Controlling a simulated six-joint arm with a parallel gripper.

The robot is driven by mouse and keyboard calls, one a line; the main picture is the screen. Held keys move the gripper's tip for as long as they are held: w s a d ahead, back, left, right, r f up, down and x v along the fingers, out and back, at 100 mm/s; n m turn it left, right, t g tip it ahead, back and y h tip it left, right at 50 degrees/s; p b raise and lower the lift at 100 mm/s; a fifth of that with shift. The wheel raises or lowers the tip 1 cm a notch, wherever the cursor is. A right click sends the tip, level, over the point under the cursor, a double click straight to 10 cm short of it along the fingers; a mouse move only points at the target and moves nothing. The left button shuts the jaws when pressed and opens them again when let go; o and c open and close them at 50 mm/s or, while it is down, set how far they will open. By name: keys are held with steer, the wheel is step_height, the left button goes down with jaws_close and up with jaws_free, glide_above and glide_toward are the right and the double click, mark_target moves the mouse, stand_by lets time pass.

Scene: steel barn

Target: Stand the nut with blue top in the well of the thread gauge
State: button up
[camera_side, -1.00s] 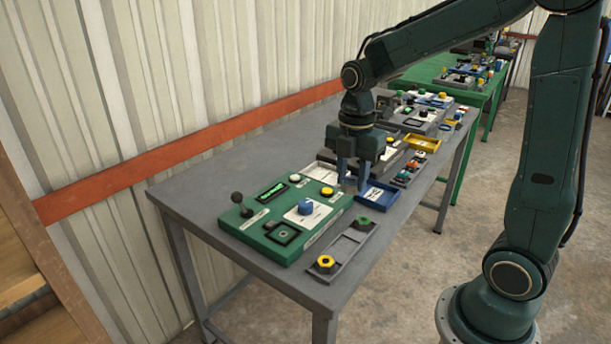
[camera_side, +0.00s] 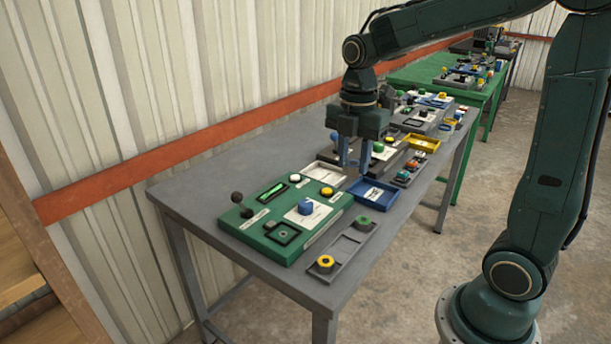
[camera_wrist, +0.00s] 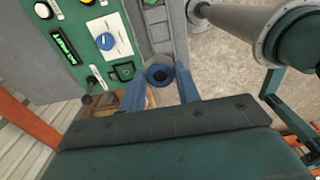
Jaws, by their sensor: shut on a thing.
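My gripper (camera_side: 353,163) is shut on the nut with blue top and hangs above the table, behind the green box. In the wrist view the nut (camera_wrist: 158,75) shows its blue ring and dark hole between my two blue fingers. In the side view the nut cannot be told apart from the fingers. The thread gauge seems to be the green box (camera_side: 256,245), which also shows in the wrist view (camera_wrist: 82,62). It has a lever, a lit display, a blue knob and a dark square well (camera_side: 283,234). The well also shows in the wrist view (camera_wrist: 123,72) and looks empty.
A grey tray (camera_side: 345,248) in front of the box holds a yellow-topped nut (camera_side: 326,262) and a green-topped nut (camera_side: 363,222). A blue tray (camera_side: 373,194), a white tray (camera_side: 316,178) and a yellow tray (camera_side: 421,143) stand nearby. Bare table lies left of the box.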

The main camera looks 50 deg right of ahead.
steer(key=shift+w, duration=0.1)
step_height(320, 180, up, 3)
glide_above(283, 234)
steer(key=shift+r, duration=0.15)
step_height(283, 234, down, 16)
steer(key=shift+r, duration=0.1)
stand_by(0.7)
steer(key=shift+f, duration=2.1)
steer(key=shift+f, duration=0.15)
steer(key=o, duration=1)
